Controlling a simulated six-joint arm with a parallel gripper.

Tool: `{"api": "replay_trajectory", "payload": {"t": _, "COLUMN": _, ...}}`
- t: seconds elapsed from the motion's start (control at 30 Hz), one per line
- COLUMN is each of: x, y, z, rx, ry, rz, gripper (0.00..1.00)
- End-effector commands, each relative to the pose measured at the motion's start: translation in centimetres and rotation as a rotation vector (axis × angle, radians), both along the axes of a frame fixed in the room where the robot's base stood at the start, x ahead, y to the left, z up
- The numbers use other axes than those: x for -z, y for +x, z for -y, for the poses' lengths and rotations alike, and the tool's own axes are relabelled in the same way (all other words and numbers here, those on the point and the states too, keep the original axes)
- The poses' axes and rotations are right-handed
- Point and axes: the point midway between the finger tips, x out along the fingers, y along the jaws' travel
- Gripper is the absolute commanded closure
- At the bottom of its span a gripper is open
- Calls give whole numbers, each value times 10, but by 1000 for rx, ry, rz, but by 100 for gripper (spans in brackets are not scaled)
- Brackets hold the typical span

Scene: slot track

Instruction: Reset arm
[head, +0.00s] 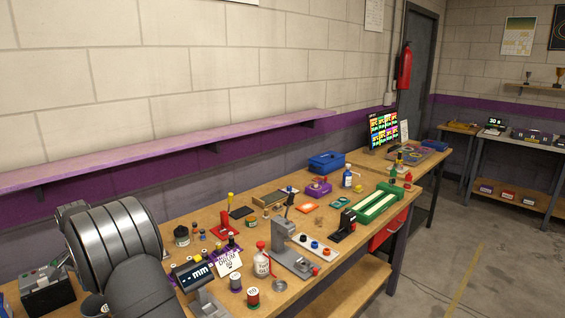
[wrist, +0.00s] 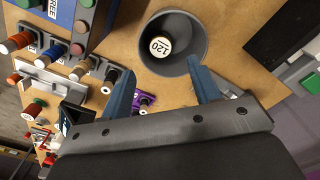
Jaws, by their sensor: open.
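My gripper (wrist: 160,66) shows in the wrist view with its two blue-grey fingers spread apart and nothing between them. A dark round bowl (wrist: 194,28) lies just beyond the fingertips. A pale disc marked 120 (wrist: 161,47) sits inside the bowl. I cannot tell whether the fingertips touch the bowl. In the head view my arm's large grey links fill the lower left, and the gripper itself does not show there.
The wooden workbench (head: 272,188) is crowded with bottles, spools and small tools. A grey press stand (head: 291,262), a green-framed track (head: 377,206) and a blue bin (head: 326,162) stand on it. A purple shelf (head: 190,140) runs along the wall above.

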Motion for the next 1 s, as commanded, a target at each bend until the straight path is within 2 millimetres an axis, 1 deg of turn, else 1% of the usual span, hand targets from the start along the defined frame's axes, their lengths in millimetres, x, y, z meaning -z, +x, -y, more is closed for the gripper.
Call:
{"api": "replay_trajectory", "payload": {"t": 0.1, "x": 13, "y": 0, "z": 1, "rx": 0, "ry": -3, "rz": -2, "gripper": 43}}
{"api": "replay_trajectory", "payload": {"t": 0.13, "x": 11, "y": 0, "z": 0, "rx": 0, "ry": -1, "rz": -1, "gripper": 43}}
{"api": "replay_trajectory", "payload": {"t": 0.2, "x": -5, "y": 0, "z": -1, "rx": 0, "ry": 3, "rz": 2, "gripper": 43}}
{"api": "replay_trajectory", "payload": {"t": 0.7, "x": -105, "y": 0, "z": -1, "rx": 0, "ry": 3, "rz": 2, "gripper": 43}}
{"api": "replay_trajectory", "payload": {"t": 1.0, "x": -159, "y": 0, "z": 0, "rx": 0, "ry": 2, "rz": 2, "gripper": 43}}
